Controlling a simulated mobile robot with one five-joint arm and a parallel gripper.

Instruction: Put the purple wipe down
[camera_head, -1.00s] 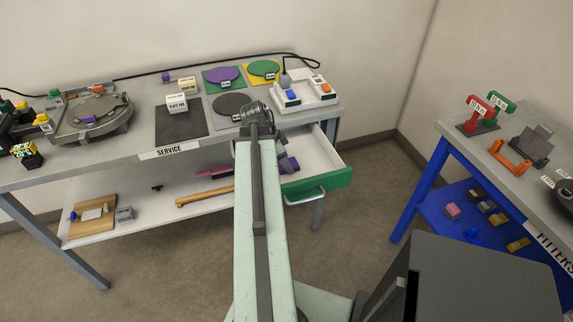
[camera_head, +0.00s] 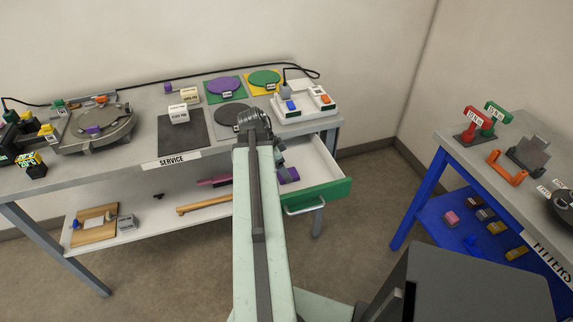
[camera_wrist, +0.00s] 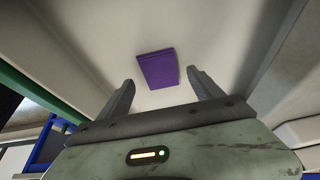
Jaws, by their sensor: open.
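The purple wipe (camera_wrist: 158,69) lies on the pale floor of the open drawer (camera_head: 318,164). In the wrist view it is a flat purple square just beyond and between the fingertips of my gripper (camera_wrist: 160,80), with a gap on both sides. The fingers are open and hold nothing. In the head view the wipe (camera_head: 289,175) shows in the drawer beside my arm, partly hidden by it. My gripper (camera_head: 279,160) is over the drawer, and my arm covers much of it.
The drawer's green front (camera_head: 318,194) sticks out from under the service bench (camera_head: 212,147). A lower shelf (camera_head: 150,222) holds a wooden-handled tool and a board. The blue-legged fitters bench (camera_head: 440,158) stands at the right, with open floor between.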

